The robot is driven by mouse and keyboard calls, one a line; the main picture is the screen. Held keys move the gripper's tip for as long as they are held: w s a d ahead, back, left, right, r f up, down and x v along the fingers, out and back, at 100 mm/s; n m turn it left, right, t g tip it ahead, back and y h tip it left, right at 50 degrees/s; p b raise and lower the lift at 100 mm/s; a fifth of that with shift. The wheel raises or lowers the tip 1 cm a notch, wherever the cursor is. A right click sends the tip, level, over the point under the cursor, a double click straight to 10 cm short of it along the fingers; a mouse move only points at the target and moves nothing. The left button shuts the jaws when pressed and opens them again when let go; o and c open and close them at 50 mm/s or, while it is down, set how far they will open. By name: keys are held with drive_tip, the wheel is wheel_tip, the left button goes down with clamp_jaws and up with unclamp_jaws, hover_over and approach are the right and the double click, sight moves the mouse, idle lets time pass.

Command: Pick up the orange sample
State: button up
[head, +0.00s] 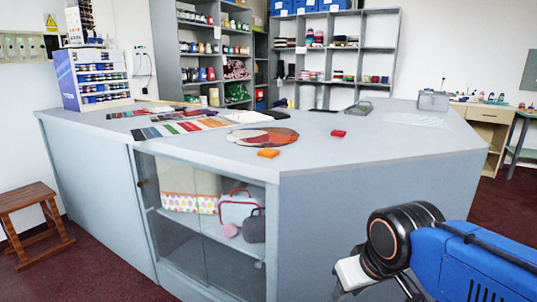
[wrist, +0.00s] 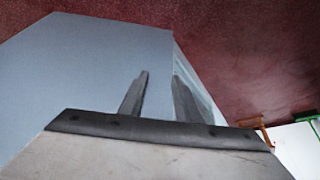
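The orange sample (head: 268,153) is a small flat block lying on the grey counter (head: 350,158), close to its front edge, in the head view. My arm reaches in at the lower right of the head view, well apart from the sample and in front of the counter. In the wrist view my gripper (wrist: 160,76) shows two dark fingers with a gap between them. It is open and nothing is between the fingers. The orange sample is not in the wrist view.
A red sample (head: 338,133) lies to the right of and behind the orange one. A round patterned disc (head: 262,137) and colour strips (head: 180,128) lie nearby. A bottle rack (head: 95,79) stands at the far left. The counter's right part is mostly clear.

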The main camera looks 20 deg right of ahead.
drive_tip(key=o, duration=0.7)
drive_tip(key=w+r, duration=0.1)
drive_tip(key=w+r+n, duration=0.1)
drive_tip(key=r, duration=0.1)
drive_tip(key=w+r+n, duration=0.1)
drive_tip(key=shift+a+r, duration=0.15)
drive_tip(key=shift+r, duration=0.1)
drive_tip(key=shift+o, duration=0.2)
drive_tip(key=w+a+r+n+g+h, duration=0.1)
drive_tip(key=w+a+r+n, duration=0.3)
drive_tip(key=w+r+n, duration=0.55)
drive_tip(key=w+a+r+n+h, duration=0.1)
drive_tip(key=w+a+r+n, duration=0.5)
drive_tip(key=w+r, duration=0.6)
drive_tip(key=w+a+r+n+g+h, duration=0.1)
drive_tip(key=w+a+r+n, duration=0.2)
drive_tip(key=w+r+n, duration=0.75)
drive_tip(key=m, duration=0.1)
hover_over(268, 151)
drive_tip(key=s+a, duration=0.2)
drive_tip(key=f, duration=0.9)
drive_tip(key=shift+w+f, duration=0.2)
drive_tip(key=shift+f, duration=0.1)
drive_tip(key=shift+x, duration=2.6)
